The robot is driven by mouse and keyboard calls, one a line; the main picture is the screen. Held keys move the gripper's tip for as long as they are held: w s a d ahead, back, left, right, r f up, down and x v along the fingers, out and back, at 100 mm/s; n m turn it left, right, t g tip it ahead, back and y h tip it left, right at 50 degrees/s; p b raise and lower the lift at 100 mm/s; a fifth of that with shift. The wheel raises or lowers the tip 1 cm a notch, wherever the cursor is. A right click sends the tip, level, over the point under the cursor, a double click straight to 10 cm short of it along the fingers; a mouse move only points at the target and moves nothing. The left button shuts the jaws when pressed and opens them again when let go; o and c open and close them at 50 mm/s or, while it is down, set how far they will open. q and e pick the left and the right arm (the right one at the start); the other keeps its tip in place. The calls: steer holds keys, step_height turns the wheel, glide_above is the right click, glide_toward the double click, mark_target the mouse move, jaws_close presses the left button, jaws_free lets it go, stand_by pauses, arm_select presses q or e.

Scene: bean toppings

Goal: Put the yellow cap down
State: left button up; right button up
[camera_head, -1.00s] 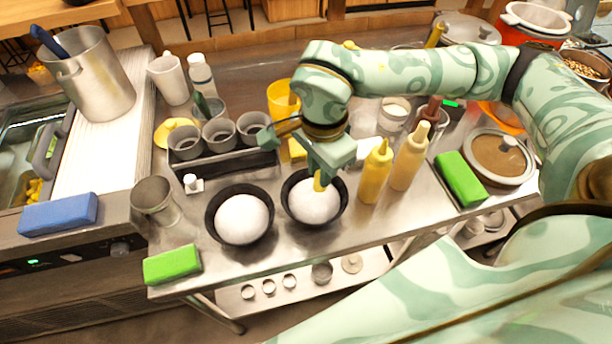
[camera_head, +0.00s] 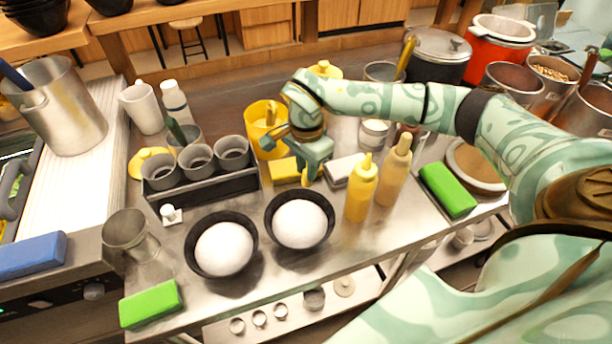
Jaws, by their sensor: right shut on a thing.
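My right gripper (camera_head: 306,163) comes in from the right and hangs over the middle of the steel table. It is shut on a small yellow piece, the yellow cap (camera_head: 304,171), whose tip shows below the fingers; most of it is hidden. The gripper is behind the right bowl (camera_head: 271,210), beside a yellow block (camera_head: 284,170) on its left and a pale block (camera_head: 338,172) on its right. I cannot tell whether the cap touches the table. My left gripper is not in view.
A yellow bottle (camera_head: 360,190) and a tan bottle (camera_head: 394,172) stand right of the bowls. A yellow container (camera_head: 259,140) stands behind the gripper. A rack of grey cups (camera_head: 218,186) is at left. Bare table shows along the front edge.

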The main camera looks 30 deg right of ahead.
steer(key=shift+f, duration=1.55)
steer(key=shift+f, duration=0.15)
steer(key=o, duration=0.7)
step_height(320, 180, up, 12)
steer(key=shift+r+p, duration=0.15)
steer(key=shift+p, duration=0.9)
